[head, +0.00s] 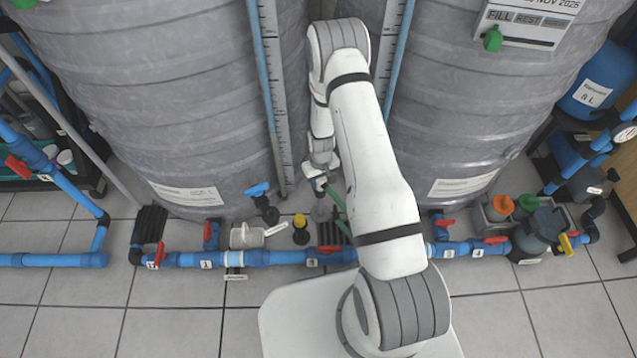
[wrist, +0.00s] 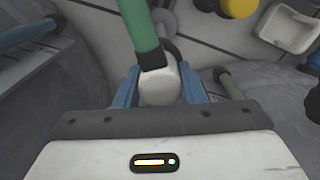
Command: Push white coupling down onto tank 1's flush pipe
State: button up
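My gripper (head: 318,181) is low between the two grey tanks, above the blue floor pipe. In the wrist view my gripper (wrist: 159,88) has its two blue fingers closed on the sides of the white coupling (wrist: 160,88). A green hose (wrist: 139,25) with a black end sleeve joins the coupling and runs up out of the wrist view. The hose (head: 337,201) also shows beside my gripper in the head view. A grey upright piece (head: 321,212) stands just below my gripper; I cannot tell whether it is the flush pipe or whether the coupling touches it.
The left tank (head: 170,100) and right tank (head: 470,110) stand close on both sides. A yellow-capped fitting (head: 300,228), a blue-handled valve (head: 261,193) and a white holder (head: 245,236) are left of my gripper. The blue pipe (head: 285,258) with red valves crosses in front.

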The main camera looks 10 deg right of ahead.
jog(key=c, duration=0.4)
notch_tip(320, 180, up, 10)
jog(key=p, duration=0.3)
jog(key=shift+p, duration=0.4)
jog(key=shift+r, duration=0.2)
jog(key=r+m, duration=0.1)
jog(key=r, duration=1.6)
jog(key=s+a+r+m, duration=0.1)
jog(key=r, duration=0.7)
jog(key=shift+r+m, duration=0.25)
jog(key=shift+m, duration=0.05)
jog(key=shift+s, duration=0.1)
